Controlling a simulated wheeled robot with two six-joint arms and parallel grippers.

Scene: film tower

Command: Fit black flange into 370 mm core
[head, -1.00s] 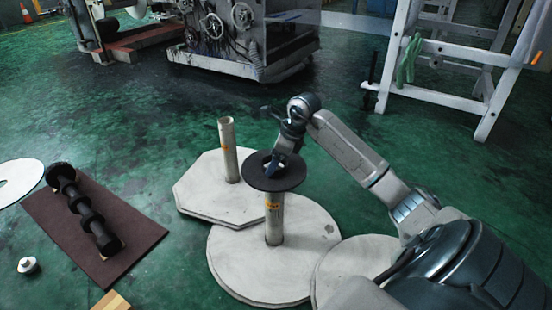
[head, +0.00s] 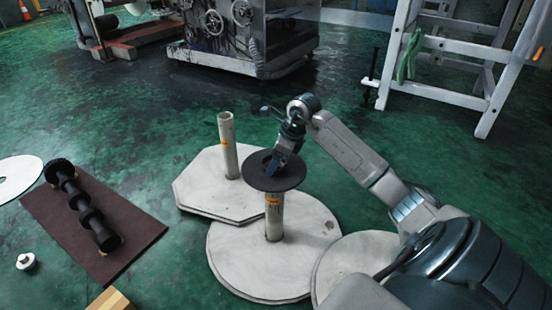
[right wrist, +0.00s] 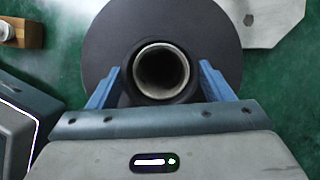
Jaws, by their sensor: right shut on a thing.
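The black flange (head: 291,178) is a flat black disc with a raised hub, lying about level at the top of the front pale core (head: 274,215). That core stands upright with an orange label; its top end is hidden by the flange in the head view. My right gripper (head: 274,164) is shut on the flange's hub from above. In the right wrist view the blue fingers (right wrist: 160,75) hold either side of the hub, with the disc (right wrist: 105,45) around it. A pale round rim (right wrist: 163,50) shows inside the hub. How deep the core sits in it I cannot tell.
A second upright core (head: 228,147) stands behind left on an octagonal board (head: 195,190). Round boards (head: 240,275) lie below the front core and to the right. A brown mat (head: 130,222) bears a black ribbed shaft (head: 82,205). A small white part (head: 26,262) lies at left.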

